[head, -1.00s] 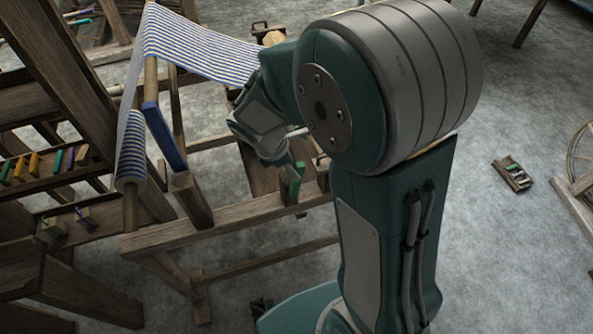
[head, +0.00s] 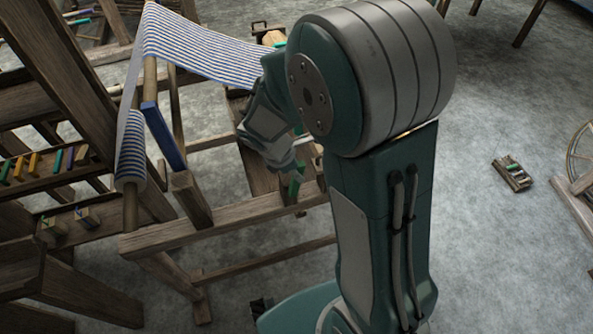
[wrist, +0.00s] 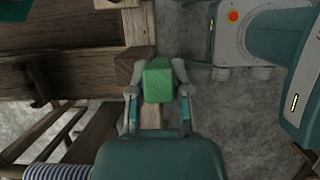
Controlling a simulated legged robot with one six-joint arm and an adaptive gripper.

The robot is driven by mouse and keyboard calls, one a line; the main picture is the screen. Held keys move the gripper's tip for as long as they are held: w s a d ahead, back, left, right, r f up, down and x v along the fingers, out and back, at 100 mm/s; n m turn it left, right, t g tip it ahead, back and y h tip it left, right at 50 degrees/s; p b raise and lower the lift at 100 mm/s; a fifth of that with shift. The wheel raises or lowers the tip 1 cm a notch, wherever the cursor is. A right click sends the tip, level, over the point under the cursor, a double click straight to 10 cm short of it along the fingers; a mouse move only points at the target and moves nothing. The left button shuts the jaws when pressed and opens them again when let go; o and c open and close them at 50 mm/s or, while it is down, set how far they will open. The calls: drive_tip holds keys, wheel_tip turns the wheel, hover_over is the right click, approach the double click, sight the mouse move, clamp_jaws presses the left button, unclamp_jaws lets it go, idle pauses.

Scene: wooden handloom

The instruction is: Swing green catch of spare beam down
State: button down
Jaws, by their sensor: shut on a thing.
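The green catch (wrist: 158,82) sits between the fingers of my gripper (wrist: 158,98) in the wrist view, beside a wooden post end. My gripper is shut on it. In the head view the green catch (head: 294,187) shows as a small upright green piece at the right end of the loom's front rail, with my gripper (head: 292,174) at its upper part. My wrist and arm hide much of the rail around it. I cannot tell the catch's exact angle.
The loom's front rail (head: 235,222) runs left from the catch. Striped cloth (head: 205,48) stretches over the loom, with a blue bar (head: 164,137) at its left. A small tray (head: 512,173) lies on the floor at right, where the floor is mostly clear.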

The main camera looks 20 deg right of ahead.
sight(317, 172)
drive_tip(key=shift+d, duration=0.1)
drive_tip(key=shift+w+d+f+y, duration=0.1)
drive_tip(key=shift+d+f+y, duration=0.3)
drive_tip(key=shift+d+y, duration=0.65)
drive_tip(key=shift+s+d+f+y, duration=0.1)
drive_tip(key=shift+d+f+y, duration=0.45)
drive_tip(key=shift+y, duration=0.85)
drive_tip(key=shift+w+d+f+y, duration=0.1)
drive_tip(key=shift+d+f+y, duration=0.15)
drive_tip(key=shift+d+y, duration=0.85)
drive_tip(key=shift+a, duration=0.15)
drive_tip(key=c, duration=0.6)
unclamp_jaws()
drive_tip(key=shift+o, duration=0.2)
drive_tip(key=v, duration=1.1)
drive_tip(key=shift+d+r, duration=0.3)
drive_tip(key=shift+r, duration=0.05)
